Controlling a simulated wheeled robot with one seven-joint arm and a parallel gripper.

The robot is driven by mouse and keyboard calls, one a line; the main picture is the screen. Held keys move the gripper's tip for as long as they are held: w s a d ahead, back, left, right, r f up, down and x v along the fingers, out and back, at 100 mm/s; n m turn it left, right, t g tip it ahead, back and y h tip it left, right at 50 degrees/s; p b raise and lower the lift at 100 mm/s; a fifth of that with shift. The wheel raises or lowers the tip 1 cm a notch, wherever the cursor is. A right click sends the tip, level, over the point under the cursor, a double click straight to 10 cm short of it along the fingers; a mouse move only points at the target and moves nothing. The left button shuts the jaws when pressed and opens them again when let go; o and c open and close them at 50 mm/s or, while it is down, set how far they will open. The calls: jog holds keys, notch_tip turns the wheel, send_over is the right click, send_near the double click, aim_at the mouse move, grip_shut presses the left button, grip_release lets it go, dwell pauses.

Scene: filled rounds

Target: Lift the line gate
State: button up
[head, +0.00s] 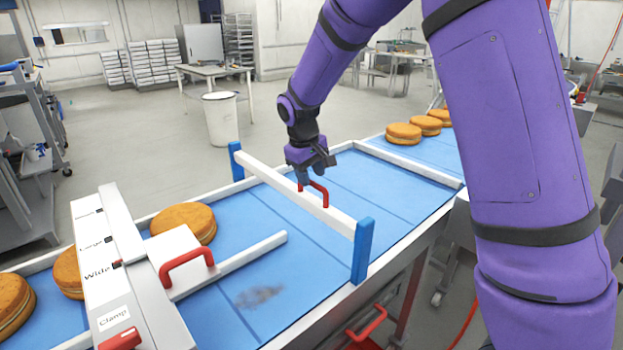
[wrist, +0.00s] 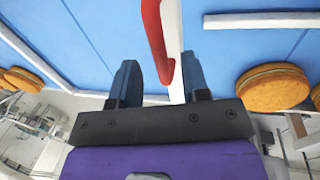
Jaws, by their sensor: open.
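The line gate (head: 290,192) is a white bar lying across the blue conveyor between two blue posts. It carries a red handle (head: 321,190), which also shows in the wrist view (wrist: 157,45). My gripper (head: 305,178) is at the handle, above the bar. In the wrist view my gripper (wrist: 158,85) is open, with one dark blue finger on each side of the handle's end. I cannot tell whether either finger touches it. My gripper hides part of the handle in the head view.
A white and grey unit (head: 130,270) with a Wide label, a Clamp label and red handles stands at the left. Filled rounds (head: 184,223) lie near it, and more rounds (head: 403,133) lie beyond the gate. A white guide rail (head: 230,265) and a dark smudge (head: 259,296) are on the near belt.

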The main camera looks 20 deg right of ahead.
notch_tip(320, 180, up, 9)
jog(key=a, duration=0.1)
jog(key=shift+s+a, duration=0.3)
jog(key=shift+s, duration=0.05)
jog(key=shift+f, duration=0.1)
jog(key=s+d+r+m+t+y, duration=0.1)
jog(key=s+d+r, duration=0.3)
jog(key=s, duration=0.5)
jog(key=s+d+r+m+t+y, duration=0.1)
jog(key=s+d+r, duration=0.2)
jog(key=s+r, duration=0.4)
jog(key=s+d+f+m+t, duration=0.2)
jog(key=s, duration=1.6)
jog(key=shift+f+m+t, duration=0.15)
jog(key=shift+m+t, duration=0.15)
jog(key=shift+s+a, duration=0.1)
